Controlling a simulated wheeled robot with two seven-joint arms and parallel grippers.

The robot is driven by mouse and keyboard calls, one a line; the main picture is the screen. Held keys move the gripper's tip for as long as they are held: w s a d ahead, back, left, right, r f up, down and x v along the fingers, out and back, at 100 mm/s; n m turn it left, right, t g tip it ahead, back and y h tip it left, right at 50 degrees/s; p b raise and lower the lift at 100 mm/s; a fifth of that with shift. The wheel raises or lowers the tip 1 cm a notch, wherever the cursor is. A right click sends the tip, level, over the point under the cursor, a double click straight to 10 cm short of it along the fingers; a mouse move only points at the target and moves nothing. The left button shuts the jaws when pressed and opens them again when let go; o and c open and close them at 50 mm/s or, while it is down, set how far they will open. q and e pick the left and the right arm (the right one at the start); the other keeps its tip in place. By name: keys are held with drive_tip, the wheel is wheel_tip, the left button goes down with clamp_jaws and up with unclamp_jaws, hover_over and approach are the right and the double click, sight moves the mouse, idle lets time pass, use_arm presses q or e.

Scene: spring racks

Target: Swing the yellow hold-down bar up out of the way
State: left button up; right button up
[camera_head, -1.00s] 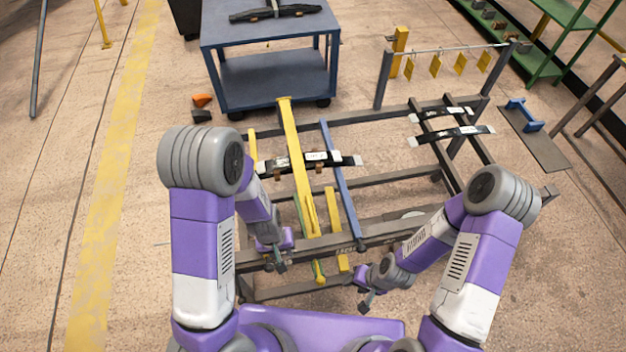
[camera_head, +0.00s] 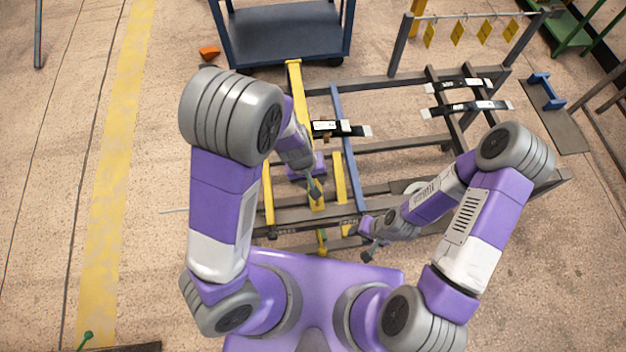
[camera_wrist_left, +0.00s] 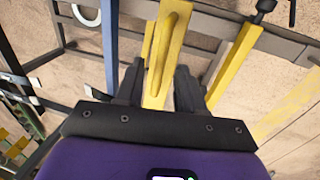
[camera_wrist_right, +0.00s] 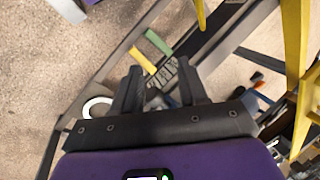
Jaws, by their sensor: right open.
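The yellow hold-down bar (camera_head: 294,80) lies lengthwise over the rack in the head view, its middle hidden behind my left arm. My left gripper (camera_head: 315,190) is over the bar's near part. In the left wrist view the bar (camera_wrist_left: 176,22), with a raised yellow handle (camera_wrist_left: 158,62), runs between the two spread fingers of the left gripper (camera_wrist_left: 160,88). I see no clear finger contact. My right gripper (camera_head: 372,250) is open and empty near the rack's front rail; its fingers also show spread in the right wrist view (camera_wrist_right: 160,90).
The dark rack frame (camera_head: 400,152) carries a blue bar (camera_head: 345,135) just right of the yellow bar. Black springs with white labels lie across it (camera_head: 342,128). A blue cart (camera_head: 285,40) stands behind. A rail with yellow tags (camera_head: 456,37) is at back right.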

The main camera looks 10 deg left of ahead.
use_arm(q)
drive_tip(key=shift+d+f, duration=0.1)
drive_tip(key=shift+f, duration=0.25)
clamp_jaws()
drive_tip(key=shift+r, duration=0.1)
